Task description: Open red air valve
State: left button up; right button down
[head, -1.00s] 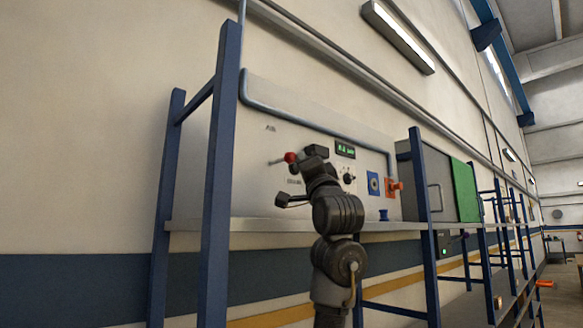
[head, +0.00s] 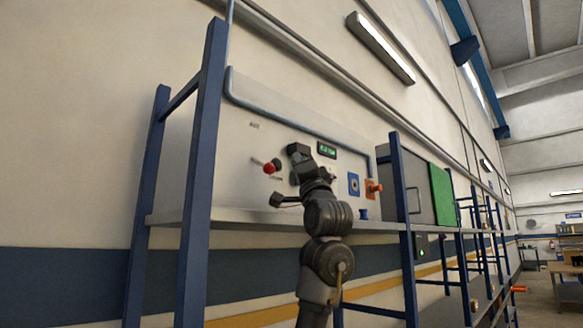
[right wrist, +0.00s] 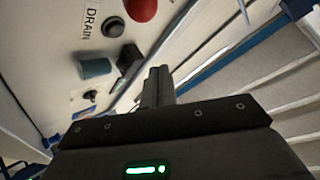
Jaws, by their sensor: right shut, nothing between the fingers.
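The red air valve (head: 269,168) shows as a red round knob with a short grey lever behind it, on the left part of the pale panel (head: 232,140), below a small label. My right gripper (head: 297,151) is just right of it, in front of the panel, with its fingers shut and empty. In the right wrist view the shut fingers (right wrist: 158,85) point toward the panel side, and a red round part (right wrist: 141,8) is cut off at the top edge, apart from them. Whether the gripper touches the valve cannot be told.
The panel also bears a green display (head: 327,150), a blue plate (head: 353,184) and an orange knob (head: 374,187). A blue rack post (head: 203,170) stands left of the arm. A black knob (right wrist: 113,27) sits beside the DRAIN label (right wrist: 90,20).

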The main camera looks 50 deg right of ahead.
pick_arm(q)
jog(key=f+b, duration=0.1)
jog(key=f, duration=0.1)
jog(key=a+f+b, duration=0.1)
jog(key=b, duration=0.1)
jog(key=a+f+b, duration=0.1)
jog(key=f, duration=0.1)
jog(key=shift+f, duration=0.3)
pick_arm(e)
jog(key=s+a+f, duration=0.3)
jog(key=f, duration=0.5)
jog(key=shift+f, duration=0.35)
jog(key=shift+s, duration=0.15)
pick_arm(q)
jog(key=shift+d, duration=0.5)
